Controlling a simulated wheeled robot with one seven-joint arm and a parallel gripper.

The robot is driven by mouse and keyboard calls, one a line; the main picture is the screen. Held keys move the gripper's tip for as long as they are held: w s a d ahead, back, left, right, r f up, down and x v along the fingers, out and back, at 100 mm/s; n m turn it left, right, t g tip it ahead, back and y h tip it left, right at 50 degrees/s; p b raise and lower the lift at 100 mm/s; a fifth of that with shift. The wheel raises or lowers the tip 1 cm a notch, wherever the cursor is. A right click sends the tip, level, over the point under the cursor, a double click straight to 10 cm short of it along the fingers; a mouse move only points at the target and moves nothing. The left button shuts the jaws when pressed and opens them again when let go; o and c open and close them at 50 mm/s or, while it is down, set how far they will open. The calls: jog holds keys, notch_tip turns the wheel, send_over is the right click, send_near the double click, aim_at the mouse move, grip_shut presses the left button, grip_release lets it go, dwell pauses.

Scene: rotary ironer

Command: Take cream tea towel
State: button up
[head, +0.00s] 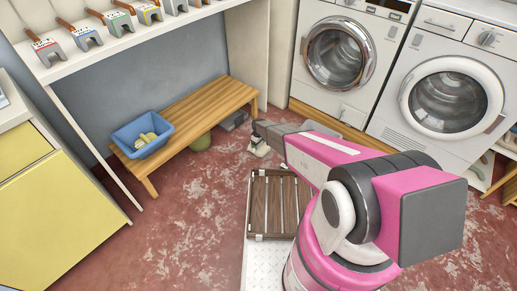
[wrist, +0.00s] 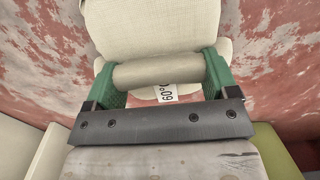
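A cream woven cloth (wrist: 160,30), which looks like the tea towel, fills the top middle of the wrist view. Its lower part meets a beige roller (wrist: 158,71) held between two green end pieces, with a "60°" label behind the roller. My gripper (wrist: 168,104) faces the roller; its dark tips sit wide apart by the green pieces, with no cloth seen between them. In the head view my gripper (head: 260,132) is low by the right end of the bench, over a small pale item (head: 259,150). The gripper partly hides that item.
A wooden bench (head: 205,105) bears a blue basin (head: 142,131) with yellow things in it. A slatted brown crate (head: 270,200) lies near my base. Two washing machines (head: 338,52) stand behind. A shelf (head: 100,45) holds several grey devices. Red floor is clear at front left.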

jog(key=c, duration=0.7)
jog(key=shift+c, duration=0.2)
jog(key=shift+r, duration=0.15)
